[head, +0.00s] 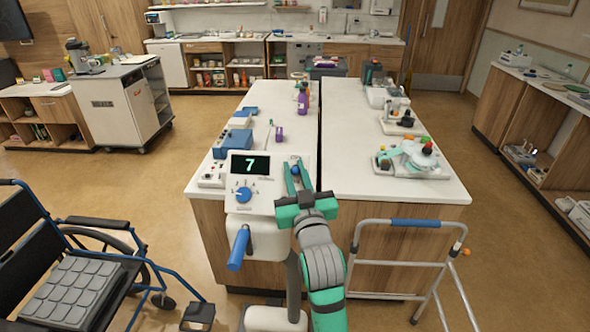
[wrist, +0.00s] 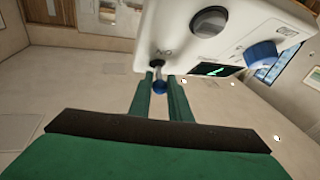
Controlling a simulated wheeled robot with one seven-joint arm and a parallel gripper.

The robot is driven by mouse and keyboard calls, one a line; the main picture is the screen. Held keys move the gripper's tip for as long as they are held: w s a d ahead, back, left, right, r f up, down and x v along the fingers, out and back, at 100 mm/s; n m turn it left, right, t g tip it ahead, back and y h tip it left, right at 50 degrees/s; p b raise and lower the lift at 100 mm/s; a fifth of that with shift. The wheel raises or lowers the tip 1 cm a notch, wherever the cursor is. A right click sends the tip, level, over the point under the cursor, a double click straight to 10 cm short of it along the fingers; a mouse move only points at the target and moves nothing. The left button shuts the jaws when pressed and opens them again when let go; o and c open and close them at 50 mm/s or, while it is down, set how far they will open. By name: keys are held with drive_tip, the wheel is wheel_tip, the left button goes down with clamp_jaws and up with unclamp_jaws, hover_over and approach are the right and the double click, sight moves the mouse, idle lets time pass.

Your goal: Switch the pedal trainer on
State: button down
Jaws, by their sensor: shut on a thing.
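The pedal trainer's white console (head: 268,201) stands at the near edge of the table, with a dark display (head: 250,166) showing a green 7. A blue dial (head: 243,194) sits below the display. In the wrist view, my gripper (wrist: 162,80) has a finger on each side of the ball. A blue-gripped pedal crank (head: 239,248) hangs below the console.
A wheelchair (head: 75,285) stands at the left, and a walking frame (head: 415,224) at the right, close to my arm. Behind the console, a white table (head: 345,120) carries a purple bottle (head: 303,103) and a tray (head: 412,172) of items. Open floor lies farther left.

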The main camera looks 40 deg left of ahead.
sight(297, 184)
drive_tip(key=shift+s+d+f+n+t+y, duration=0.1)
drive_tip(key=shift+f+n+t+y, duration=0.2)
drive_tip(key=shift+y, duration=0.2)
drive_tip(key=shift+s+a+f+n+t+y, duration=0.15)
drive_tip(key=shift+n+t+y, duration=0.15)
drive_tip(key=shift+y, duration=0.2)
drive_tip(key=shift+s+d+f+n+t+y, duration=0.1)
drive_tip(key=shift+d+f+n+t+y, duration=0.1)
drive_tip(key=shift+t+y, duration=0.25)
drive_tip(key=shift+w, duration=0.1)
drive_tip(key=c, duration=1.9)
unclamp_jaws()
drive_tip(key=shift+f, duration=0.1)
drive_tip(key=shift+v, duration=5.35)
